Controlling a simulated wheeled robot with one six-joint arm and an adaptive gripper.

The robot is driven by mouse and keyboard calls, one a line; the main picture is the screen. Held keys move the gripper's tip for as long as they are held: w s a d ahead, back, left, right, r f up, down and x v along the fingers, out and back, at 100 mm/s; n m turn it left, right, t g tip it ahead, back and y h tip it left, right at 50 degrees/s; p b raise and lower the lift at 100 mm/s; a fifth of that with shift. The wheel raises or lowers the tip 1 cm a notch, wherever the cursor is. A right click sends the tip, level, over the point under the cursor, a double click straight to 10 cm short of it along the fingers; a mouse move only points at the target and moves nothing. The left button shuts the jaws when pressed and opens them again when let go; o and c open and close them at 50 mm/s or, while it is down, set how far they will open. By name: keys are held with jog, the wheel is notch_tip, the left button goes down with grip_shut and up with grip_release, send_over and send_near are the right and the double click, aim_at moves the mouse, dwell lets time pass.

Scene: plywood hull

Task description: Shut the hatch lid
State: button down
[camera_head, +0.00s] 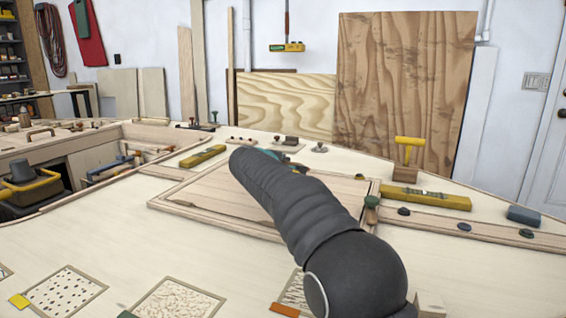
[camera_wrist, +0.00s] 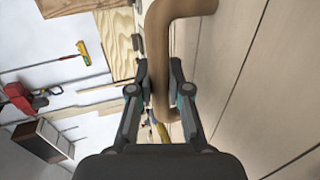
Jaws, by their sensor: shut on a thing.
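In the head view, a flat pale-wood panel in a raised rim, which looks like the hatch lid (camera_head: 225,195), lies level on the deck. My arm crosses over it and hides its middle, so I cannot tell whether it is fully seated. In the wrist view, my gripper (camera_wrist: 160,77) is shut on a thick, curved brown wooden handle (camera_wrist: 160,45), with one finger on each side. The handle stands beside a pale planked surface (camera_wrist: 240,70) at the right. In the head view, my gripper is mostly hidden behind my arm.
An open recess at the left holds a black toolbox with a yellow handle (camera_head: 28,185). A yellow level (camera_head: 425,198) and a yellow-handled tool (camera_head: 408,150) sit right of the panel. Another yellow bar (camera_head: 202,155) lies behind left. Textured sample sheets (camera_head: 65,290) lie in front.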

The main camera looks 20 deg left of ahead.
jog(key=shift+s+a+f, duration=0.1)
jog(key=shift+f, duration=0.25)
jog(key=c, duration=1.4)
grip_release()
jog(key=shift+o, duration=0.2)
jog(key=shift+r, duration=0.15)
jog(key=v, duration=1.1)
jog(key=shift+r, duration=0.1)
jog(key=shift+s+r, duration=0.1)
jog(key=shift+s, duration=0.3)
